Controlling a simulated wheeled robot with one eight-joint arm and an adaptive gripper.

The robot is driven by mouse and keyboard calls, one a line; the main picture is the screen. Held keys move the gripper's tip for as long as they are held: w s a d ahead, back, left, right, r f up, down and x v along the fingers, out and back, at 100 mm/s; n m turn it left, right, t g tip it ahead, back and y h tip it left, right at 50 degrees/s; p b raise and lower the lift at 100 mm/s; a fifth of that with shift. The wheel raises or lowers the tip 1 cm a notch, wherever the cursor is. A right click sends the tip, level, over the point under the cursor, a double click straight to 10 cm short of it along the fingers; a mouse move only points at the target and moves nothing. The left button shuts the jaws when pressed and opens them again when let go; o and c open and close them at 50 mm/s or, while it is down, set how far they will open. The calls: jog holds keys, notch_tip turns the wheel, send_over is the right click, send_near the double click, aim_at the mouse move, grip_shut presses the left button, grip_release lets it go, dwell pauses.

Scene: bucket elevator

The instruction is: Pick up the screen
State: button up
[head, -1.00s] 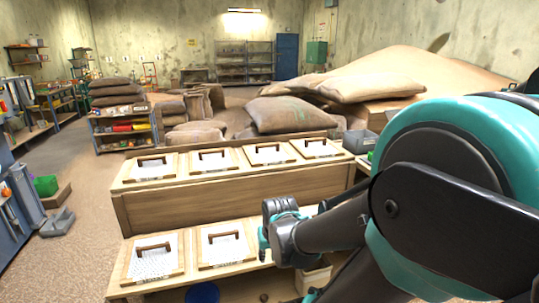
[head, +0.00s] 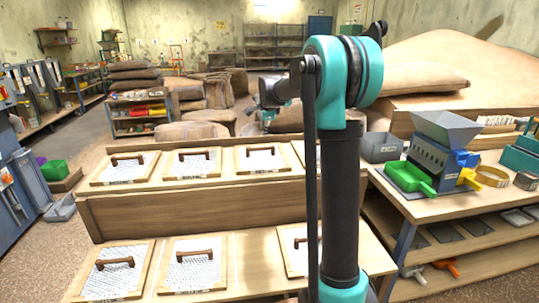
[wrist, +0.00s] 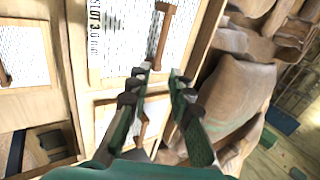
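Several screens are in view, each a flat wooden-framed mesh panel with a brown bar handle. In the head view, an upper row includes a left screen (head: 112,174), a middle screen (head: 178,171) and a third screen (head: 250,165). Below are a lower left screen (head: 98,283), a lower middle screen (head: 180,280) and a lower right screen (head: 290,262), partly behind my arm. In the wrist view, my gripper (wrist: 160,73) is open and empty. Its fingers point toward a screen marked "SLOT 3.0 mm" (wrist: 118,38) and its handle (wrist: 163,35). Whether they touch is unclear.
The stepped wooden rack (head: 190,208) bears the screens. A bench (head: 440,207) on the right holds a green scoop (head: 405,177), a grey hopper (head: 447,128) and other tools. Sacks (head: 190,132) lie behind the rack. Floor (head: 75,235) is open at left.

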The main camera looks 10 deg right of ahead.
send_near(262, 148)
jog(key=x, duration=0.4)
jog(key=shift+w+d+f, duration=0.15)
jog(key=shift+w+d, duration=0.15)
jog(key=shift+w, duration=0.05)
jog(key=shift+a+x, duration=0.2)
jog(key=shift+x, duration=2.95)
jog(key=shift+s+f, duration=0.1)
grip_shut()
